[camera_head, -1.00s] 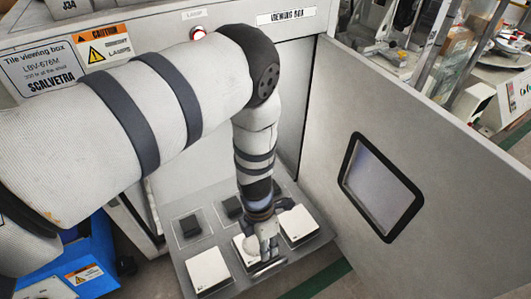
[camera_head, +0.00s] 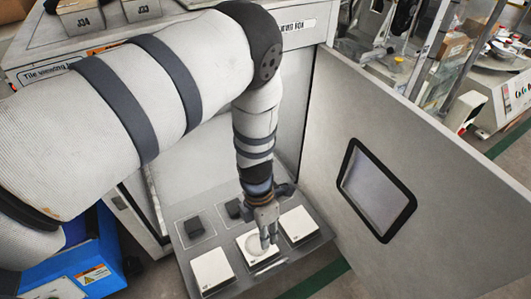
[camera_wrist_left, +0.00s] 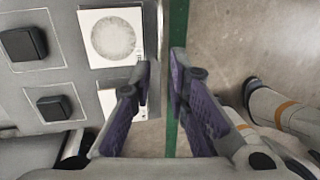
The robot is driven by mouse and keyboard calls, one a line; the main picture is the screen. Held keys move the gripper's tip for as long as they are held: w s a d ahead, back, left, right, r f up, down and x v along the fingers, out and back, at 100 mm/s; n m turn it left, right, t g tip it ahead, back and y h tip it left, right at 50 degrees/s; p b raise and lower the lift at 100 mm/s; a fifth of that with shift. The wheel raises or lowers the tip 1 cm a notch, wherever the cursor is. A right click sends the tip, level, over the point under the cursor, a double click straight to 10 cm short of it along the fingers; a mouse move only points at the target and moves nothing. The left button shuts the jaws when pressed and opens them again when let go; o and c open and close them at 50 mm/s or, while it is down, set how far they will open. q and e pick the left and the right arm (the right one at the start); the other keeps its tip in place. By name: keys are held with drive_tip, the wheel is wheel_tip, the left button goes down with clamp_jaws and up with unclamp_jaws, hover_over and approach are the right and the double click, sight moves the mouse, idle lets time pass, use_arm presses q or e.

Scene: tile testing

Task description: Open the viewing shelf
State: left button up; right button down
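The viewing shelf (camera_head: 228,233) is a grey tray standing out from the front of the viewing box, with white square tiles and small dark blocks on it. My left gripper (camera_head: 266,238) is over the shelf's middle tile, in front of the box. In the left wrist view, its two purple-grey fingers (camera_wrist_left: 161,68) are apart with nothing between them. The shelf's edge (camera_wrist_left: 152,45) runs beside the left finger there. The middle tile (camera_wrist_left: 112,38), with a round grey mark, also shows. Contact with the shelf cannot be told. My right gripper is out of view.
The box door (camera_head: 420,215), with a dark-framed window, stands open at the right of the shelf. A blue container (camera_head: 85,260) is on the floor at lower left. Floor with a green stripe (camera_head: 318,283) lies before the shelf.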

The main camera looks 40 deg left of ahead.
use_arm(q)
wheel_tip(320, 180, up, 12)
drive_tip(key=a, duration=0.2)
drive_tip(key=shift+w, duration=0.4)
drive_tip(key=shift+f, duration=0.15)
